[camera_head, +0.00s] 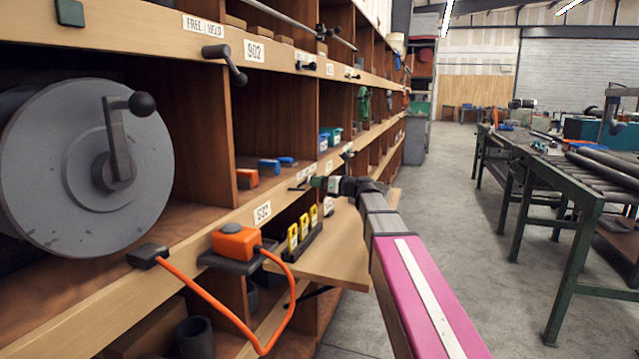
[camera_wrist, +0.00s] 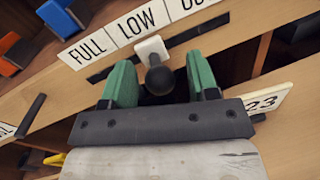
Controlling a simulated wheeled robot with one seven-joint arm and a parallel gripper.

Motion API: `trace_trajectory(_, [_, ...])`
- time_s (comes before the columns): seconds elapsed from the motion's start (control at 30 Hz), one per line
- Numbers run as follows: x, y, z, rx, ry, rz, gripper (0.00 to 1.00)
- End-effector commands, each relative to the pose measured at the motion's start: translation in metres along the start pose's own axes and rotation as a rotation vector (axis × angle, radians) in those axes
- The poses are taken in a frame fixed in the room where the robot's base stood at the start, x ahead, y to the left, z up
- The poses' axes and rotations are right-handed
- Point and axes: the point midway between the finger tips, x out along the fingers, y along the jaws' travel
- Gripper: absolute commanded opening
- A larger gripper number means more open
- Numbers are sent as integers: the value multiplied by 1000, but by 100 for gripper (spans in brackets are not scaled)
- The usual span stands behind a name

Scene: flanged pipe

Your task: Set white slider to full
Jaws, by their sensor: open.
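The white slider (camera_wrist: 151,47) with a round black knob (camera_wrist: 160,80) sits on a dark track along the wooden shelf edge in the wrist view. It stands beside the LOW label (camera_wrist: 137,23), with the FULL label (camera_wrist: 87,47) to its left and a third label, cut off, to its right. My gripper (camera_wrist: 159,64) is open, its two green fingers on either side of the knob, apart from it as far as I can see. In the head view my gripper (camera_head: 314,183) is at the shelf edge; the slider is too small to make out there.
A large grey drum with a crank (camera_head: 120,165) is at the left. The aisle floor (camera_head: 440,200) is clear.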

Motion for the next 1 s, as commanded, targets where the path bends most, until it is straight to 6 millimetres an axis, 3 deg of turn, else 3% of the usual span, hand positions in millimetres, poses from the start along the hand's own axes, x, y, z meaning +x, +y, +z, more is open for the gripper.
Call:
trace_trajectory(0.3, [2,0,0,0,0,-1,51])
trace_trajectory(0.47, [2,0,0,0,0,-1,0])
trace_trajectory(0.67, [0,7,-2,0,0,0,0])
trace_trajectory(1.0, [-12,63,-13,0,0,1,0])
